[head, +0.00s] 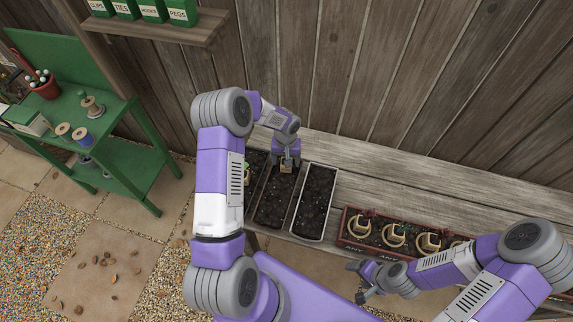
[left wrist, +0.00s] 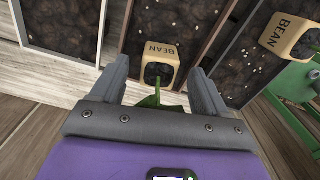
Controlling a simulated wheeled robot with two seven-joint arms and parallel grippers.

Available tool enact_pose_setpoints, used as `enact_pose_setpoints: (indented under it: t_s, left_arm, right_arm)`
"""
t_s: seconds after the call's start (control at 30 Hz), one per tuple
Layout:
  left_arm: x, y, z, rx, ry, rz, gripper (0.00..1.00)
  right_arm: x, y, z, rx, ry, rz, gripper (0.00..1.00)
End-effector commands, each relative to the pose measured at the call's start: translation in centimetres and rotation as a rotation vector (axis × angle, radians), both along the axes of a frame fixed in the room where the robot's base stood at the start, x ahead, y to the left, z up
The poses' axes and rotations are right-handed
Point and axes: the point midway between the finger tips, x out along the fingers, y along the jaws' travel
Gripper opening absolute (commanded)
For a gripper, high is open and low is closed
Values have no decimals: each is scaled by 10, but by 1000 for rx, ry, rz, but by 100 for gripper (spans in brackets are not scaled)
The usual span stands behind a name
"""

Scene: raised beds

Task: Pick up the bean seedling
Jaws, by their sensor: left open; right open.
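A small tan pot marked BEAN (left wrist: 160,60) stands at the near end of a soil-filled tray in the left wrist view. Green seedling leaves (left wrist: 155,100) reach from it between my left fingers. My left gripper (left wrist: 160,92) is open, one finger on each side of the leaves, with nothing clamped. In the head view, my left gripper (head: 286,156) hangs over the pot (head: 286,168), and the seedling's leaves are hidden. A second BEAN pot (left wrist: 288,38) is in the neighbouring tray. My right gripper (head: 358,282) is open and empty, near the bench front.
Three soil trays stand side by side; the right one (head: 316,202) holds only soil. A reddish box (head: 343,243) with several tan pots is at the right. Bare bench boards (head: 400,190) lie between and behind. A green table (head: 115,135) stands at the left, and a plank wall behind.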

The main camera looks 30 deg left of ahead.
Motion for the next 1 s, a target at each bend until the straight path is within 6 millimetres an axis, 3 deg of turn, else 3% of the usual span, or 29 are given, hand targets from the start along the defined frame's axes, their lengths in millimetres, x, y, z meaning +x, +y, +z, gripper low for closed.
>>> enact_pose_setpoints:
  t_s: [0.17, 0.43, 0.8, 1.0]
  left_arm:
    - [0, 0, -24, 0, 1, 1, 74]
    - [0, 0, -27, 0, 0, 1, 74]
    - [0, 0, -27, 0, 0, 1, 19]
    - [0, 0, -26, 0, -1, 1, 18]
  right_arm:
    - [0, 0, 0, 0, -1, 0, 74]
    - [0, 0, 0, 0, -1, 0, 74]
    - [0, 0, 0, 0, 0, 0, 74]
    - [0, 0, 0, 0, 0, 0, 74]
